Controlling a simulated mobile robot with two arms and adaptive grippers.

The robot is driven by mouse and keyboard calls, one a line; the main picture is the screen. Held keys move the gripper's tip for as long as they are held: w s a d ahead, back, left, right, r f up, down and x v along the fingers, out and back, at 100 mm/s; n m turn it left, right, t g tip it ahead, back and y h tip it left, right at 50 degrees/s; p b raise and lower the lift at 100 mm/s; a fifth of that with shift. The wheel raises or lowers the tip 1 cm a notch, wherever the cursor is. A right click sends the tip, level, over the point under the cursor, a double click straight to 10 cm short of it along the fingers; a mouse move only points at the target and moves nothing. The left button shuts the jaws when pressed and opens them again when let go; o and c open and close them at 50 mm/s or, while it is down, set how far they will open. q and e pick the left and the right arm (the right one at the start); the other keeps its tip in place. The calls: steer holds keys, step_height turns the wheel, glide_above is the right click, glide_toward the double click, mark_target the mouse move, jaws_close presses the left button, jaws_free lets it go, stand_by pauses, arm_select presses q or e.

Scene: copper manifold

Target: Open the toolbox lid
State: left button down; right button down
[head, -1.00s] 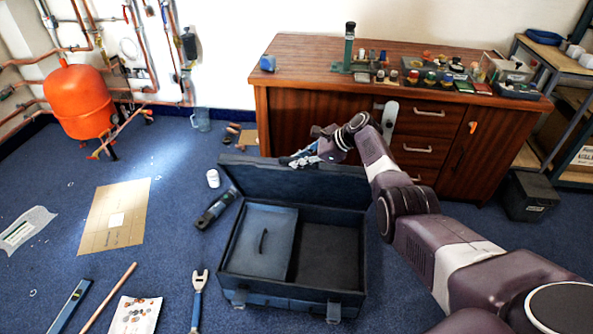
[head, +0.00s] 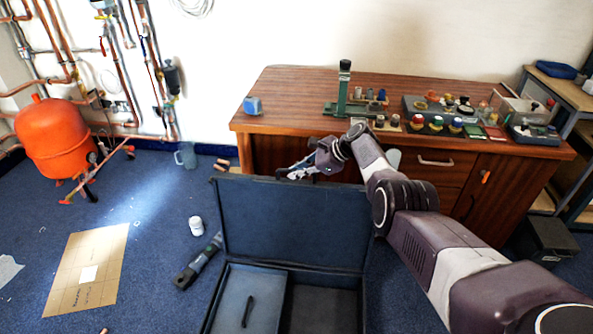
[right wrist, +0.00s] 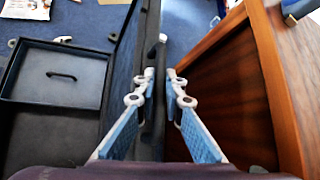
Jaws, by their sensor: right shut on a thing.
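The dark blue toolbox (head: 320,308) stands on the floor at the bottom of the head view, its front cut off by the frame. Its lid (head: 292,222) stands up at the back, roughly upright, with its inside facing me. A blue tray with a black handle (head: 247,311) fills the left part, and the right part looks empty. My right gripper (head: 298,171) is at the lid's top edge, shut on it. In the right wrist view, the fingers (right wrist: 162,90) sit on both sides of the lid's dark edge. My left gripper is out of view.
A wooden cabinet (head: 440,160) with small items on top stands close behind the lid. A dark tool (head: 196,264) and a white pot (head: 196,226) lie left of the toolbox. Cardboard (head: 85,270) and open blue carpet are further left. A black box (head: 545,243) stands right.

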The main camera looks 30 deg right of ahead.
steer(key=shift+w+d+f, duration=0.1)
steer(key=shift+w+d, duration=0.1)
steer(key=shift+w, duration=0.1)
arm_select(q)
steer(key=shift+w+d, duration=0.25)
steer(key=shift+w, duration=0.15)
arm_select(e)
steer(key=c, duration=2)
jaws_free()
steer(key=shift+c, duration=0.2)
steer(key=shift+s+d+r, duration=0.3)
steer(key=shift+d+r, duration=0.1)
steer(key=shift+r, duration=0.05)
steer(key=v, duration=1)
steer(key=shift+s+r, duration=0.25)
steer(key=shift+s, duration=0.05)
